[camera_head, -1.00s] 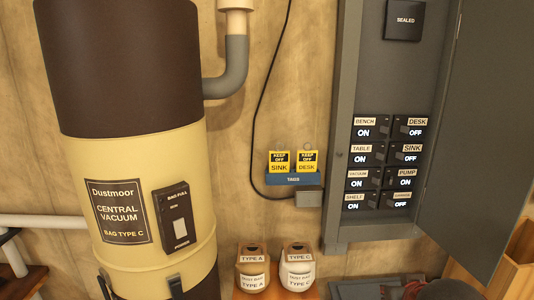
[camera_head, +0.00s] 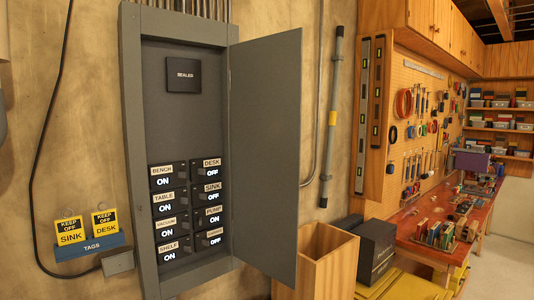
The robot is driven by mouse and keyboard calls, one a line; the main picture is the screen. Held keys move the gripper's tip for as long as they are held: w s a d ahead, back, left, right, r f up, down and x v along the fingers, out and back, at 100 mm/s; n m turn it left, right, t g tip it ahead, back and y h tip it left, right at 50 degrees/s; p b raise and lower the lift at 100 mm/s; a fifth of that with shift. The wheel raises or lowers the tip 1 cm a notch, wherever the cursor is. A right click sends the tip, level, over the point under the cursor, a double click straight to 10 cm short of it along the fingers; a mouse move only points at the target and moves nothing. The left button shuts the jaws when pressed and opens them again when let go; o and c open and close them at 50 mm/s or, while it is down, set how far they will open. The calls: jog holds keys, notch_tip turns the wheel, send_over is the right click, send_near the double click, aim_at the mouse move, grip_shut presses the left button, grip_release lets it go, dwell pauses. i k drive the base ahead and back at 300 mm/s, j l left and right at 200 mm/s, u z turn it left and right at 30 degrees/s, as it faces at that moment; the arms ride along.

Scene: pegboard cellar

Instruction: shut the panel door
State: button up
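The grey panel door (camera_head: 265,150) stands wide open, swung out to the right of the grey breaker panel (camera_head: 134,130) on the wall. The door's hinge side is at the panel's right edge and its free edge points out into the room. Inside the panel are rows of labelled switches (camera_head: 186,212), with BENCH, TABLE, VACUUM and SHELF on the left and DESK, SINK and PUMP on the right. A dark SEALED plate (camera_head: 183,75) sits above them. My gripper is not in view.
A wooden bin (camera_head: 320,262) stands just right of the door's lower edge, with a dark box (camera_head: 376,250) beside it. A red workbench (camera_head: 440,225) runs back on the right. A blue TAGS holder (camera_head: 90,247) hangs left of the panel.

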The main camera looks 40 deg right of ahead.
aim_at(265, 72)
jog(key=k+l+u, duration=0.1)
jog(key=l, duration=0.4)
jog(key=k+l+u, duration=0.15)
jog(key=l, duration=0.3)
jog(key=k+l+u, duration=0.1)
jog(key=k+l, duration=0.25)
jog(key=k+l+u, duration=0.1)
jog(key=k+l, duration=0.15)
jog(key=l, duration=0.3)
jog(key=k+l+u, duration=0.15)
jog(key=l, duration=0.3)
jog(key=l+u, duration=0.2)
jog(key=l, duration=0.45)
jog(key=l+u, duration=0.15)
jog(key=l, duration=0.5)
jog(key=i+l, duration=0.1)
jog(key=l, duration=0.15)
jog(key=i+l+u, duration=0.1)
jog(key=l, duration=0.15)
